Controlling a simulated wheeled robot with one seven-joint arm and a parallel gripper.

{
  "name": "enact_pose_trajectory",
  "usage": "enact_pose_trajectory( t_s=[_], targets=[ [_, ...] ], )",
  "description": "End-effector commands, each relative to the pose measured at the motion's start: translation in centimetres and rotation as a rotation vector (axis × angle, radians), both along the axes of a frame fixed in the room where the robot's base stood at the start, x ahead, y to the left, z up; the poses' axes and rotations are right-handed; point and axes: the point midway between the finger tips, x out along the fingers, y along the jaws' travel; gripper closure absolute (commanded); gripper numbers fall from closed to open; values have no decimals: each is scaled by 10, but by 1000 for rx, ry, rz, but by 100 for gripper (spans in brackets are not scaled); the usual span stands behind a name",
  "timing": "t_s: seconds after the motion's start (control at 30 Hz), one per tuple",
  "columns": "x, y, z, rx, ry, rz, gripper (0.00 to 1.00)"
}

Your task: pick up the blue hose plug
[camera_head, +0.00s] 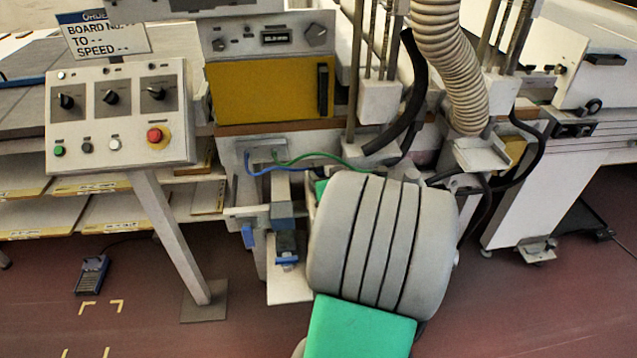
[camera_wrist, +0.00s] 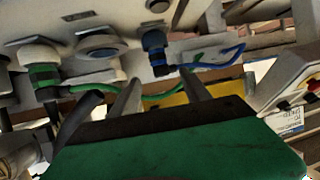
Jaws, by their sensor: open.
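The blue hose plug (camera_wrist: 155,45) is dark with a blue band and sits at the panel edge in the wrist view. A blue hose (camera_wrist: 215,60) runs right from it. In the head view, the blue hose (camera_head: 249,166) shows at the machine front, left of my arm. My arm hides the fingers there.
A green-banded plug (camera_wrist: 42,75) with a green hose (camera_wrist: 160,96) stands left of the blue one. In the head view, a control box (camera_head: 120,125) on a post stands left. A yellow panel (camera_head: 265,92) is above the hoses, and a ribbed duct (camera_head: 450,60) hangs right.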

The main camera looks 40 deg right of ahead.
Motion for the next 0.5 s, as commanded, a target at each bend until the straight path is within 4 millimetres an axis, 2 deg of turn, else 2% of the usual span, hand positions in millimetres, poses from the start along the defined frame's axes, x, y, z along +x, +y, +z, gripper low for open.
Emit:
enact_pose_trajectory(
  t_s=[0.4, 0.5],
  targets=[
    [54, -23, -26, 1, 2, 4, 45],
    [60, -26, -29, 0, 1, 2, 45]
  ],
)
